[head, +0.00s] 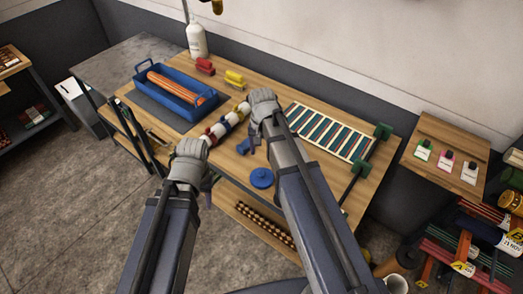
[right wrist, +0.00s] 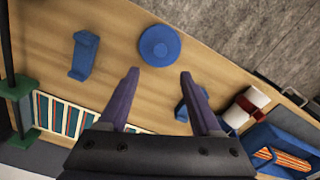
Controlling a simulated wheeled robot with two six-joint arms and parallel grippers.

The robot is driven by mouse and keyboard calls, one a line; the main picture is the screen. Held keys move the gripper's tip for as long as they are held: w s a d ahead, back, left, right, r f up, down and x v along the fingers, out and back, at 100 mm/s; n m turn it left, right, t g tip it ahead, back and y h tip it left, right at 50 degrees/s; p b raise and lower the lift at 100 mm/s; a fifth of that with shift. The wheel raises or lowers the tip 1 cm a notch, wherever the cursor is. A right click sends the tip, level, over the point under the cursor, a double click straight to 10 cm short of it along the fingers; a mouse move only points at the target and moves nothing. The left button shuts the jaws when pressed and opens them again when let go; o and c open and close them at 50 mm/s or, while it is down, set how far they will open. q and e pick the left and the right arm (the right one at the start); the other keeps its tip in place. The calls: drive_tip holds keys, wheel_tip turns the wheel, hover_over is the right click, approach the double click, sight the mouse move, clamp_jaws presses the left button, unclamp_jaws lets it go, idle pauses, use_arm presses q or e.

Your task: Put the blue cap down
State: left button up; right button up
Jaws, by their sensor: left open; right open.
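The blue cap (head: 262,178) is a flat round disc lying on the wooden table near its front edge. In the right wrist view the cap (right wrist: 159,45) lies just beyond my right fingertips, apart from them. My right gripper (right wrist: 159,73) is open with nothing between its purple fingers. In the head view my right arm hides these fingers. My left gripper (head: 207,187) is at the table's front edge, left of the cap, open and mostly hidden by its wrist.
Blue brackets (right wrist: 84,55) (head: 243,146) lie near the cap. Red, white and blue rolls (head: 225,124) lie between my arms. A blue tray (head: 151,97) stands at the left, a striped rack (head: 336,124) at the right. Bare wood surrounds the cap.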

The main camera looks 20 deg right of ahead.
drive_tip(key=s+a+n+h, duration=0.1)
drive_tip(key=s+a+n, duration=0.8)
drive_tip(key=s, duration=0.5)
drive_tip(key=shift+s+a+n, duration=0.15)
drive_tip(key=shift+a+n, duration=0.15)
drive_tip(key=shift+a, duration=0.45)
wheel_tip(320, 180, down, 3)
drive_tip(key=b, duration=0.3)
